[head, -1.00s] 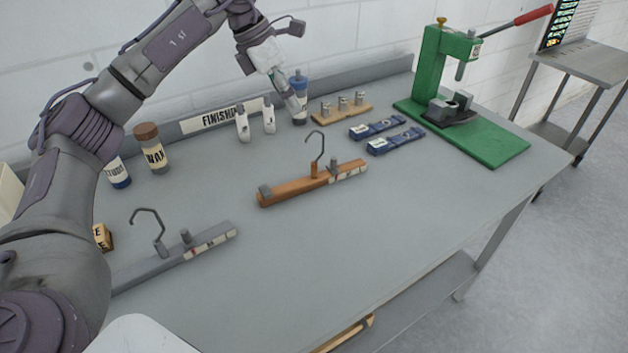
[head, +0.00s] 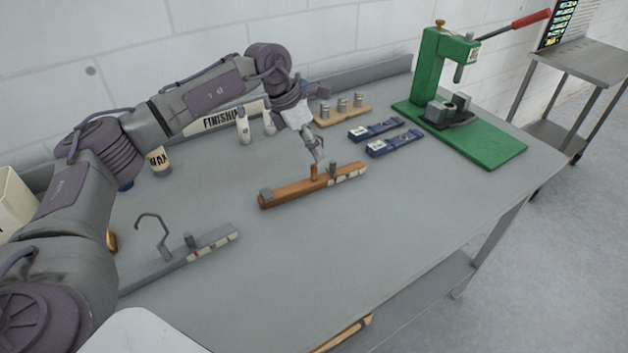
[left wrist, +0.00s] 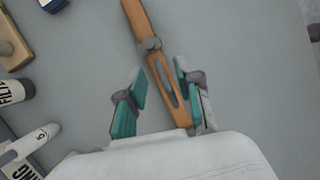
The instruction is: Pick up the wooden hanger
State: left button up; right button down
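The wooden hanger (head: 290,190), an orange-brown bar with light labels at its right end, lies on the grey table. In the left wrist view the hanger (left wrist: 137,20) runs from the top edge down between my fingers. My left gripper (head: 316,158) is above the hanger's middle, over its short wooden post. Its hook is hidden or hard to make out there. In the left wrist view my left gripper (left wrist: 158,90) is open, with a teal-padded finger on either side of the hanger and gaps showing. My right gripper is not in view.
A grey hanger (head: 180,256) with an upright hook lies at front left. Blue blocks (head: 394,143) and a wooden stand with metal pieces (head: 342,110) are behind right. A green press (head: 450,100) stands at far right. Front right of the table is clear.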

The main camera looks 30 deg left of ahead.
pick_arm(q)
grip_shut()
jog(key=shift+r, duration=0.1)
dwell(0.4)
